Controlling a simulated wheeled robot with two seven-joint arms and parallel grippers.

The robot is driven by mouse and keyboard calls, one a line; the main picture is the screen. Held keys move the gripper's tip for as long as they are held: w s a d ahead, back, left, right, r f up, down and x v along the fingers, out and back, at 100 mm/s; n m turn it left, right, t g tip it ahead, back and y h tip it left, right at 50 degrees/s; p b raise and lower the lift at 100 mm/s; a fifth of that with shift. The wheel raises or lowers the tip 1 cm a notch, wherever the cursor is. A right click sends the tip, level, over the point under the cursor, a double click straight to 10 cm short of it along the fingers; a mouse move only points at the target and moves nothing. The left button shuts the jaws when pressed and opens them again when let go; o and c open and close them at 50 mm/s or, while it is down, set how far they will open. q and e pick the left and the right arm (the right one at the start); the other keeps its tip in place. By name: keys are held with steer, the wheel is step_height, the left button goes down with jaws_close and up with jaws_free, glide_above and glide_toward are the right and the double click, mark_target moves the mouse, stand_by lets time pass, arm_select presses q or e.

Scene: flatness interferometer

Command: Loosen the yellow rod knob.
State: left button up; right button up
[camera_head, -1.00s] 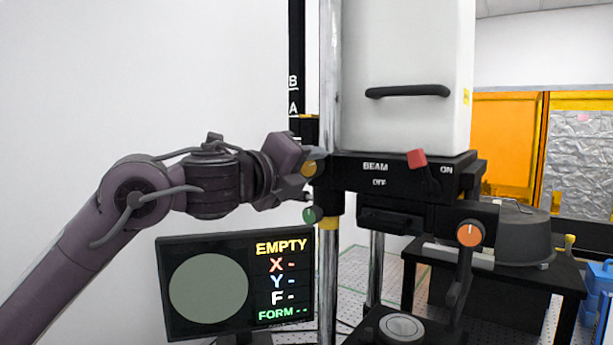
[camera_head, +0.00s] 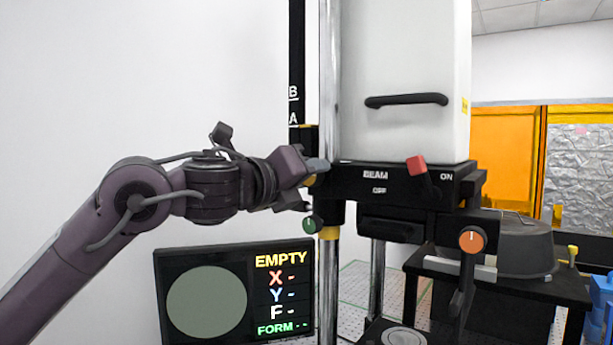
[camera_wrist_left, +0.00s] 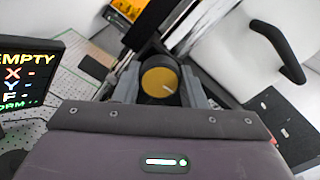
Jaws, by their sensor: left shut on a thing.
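The yellow rod knob (camera_wrist_left: 160,82) is a round knob with a white pointer line, seen face-on in the left wrist view. The line points to the lower right or upper right; it is too small to be sure. My left gripper (camera_wrist_left: 161,90) has one finger on each side of the knob and is shut on it. In the head view my left gripper (camera_head: 311,184) reaches in from the left at the carriage by the chrome rod. Only a sliver of the yellow knob (camera_head: 310,181) shows between its fingers. My right gripper is not in view.
A green knob (camera_head: 309,225) sits just below the gripper. The black beam housing (camera_head: 400,180) has a red lever (camera_head: 416,165). An orange knob (camera_head: 471,240) is at the right. The monitor (camera_head: 235,295) reading EMPTY stands below my arm.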

arm_select(q)
steer(key=shift+f, duration=0.15)
steer(key=o, duration=1)
steer(key=b+v, duration=0.3)
steer(key=v, duration=0.5)
steer(key=shift+w, duration=0.1)
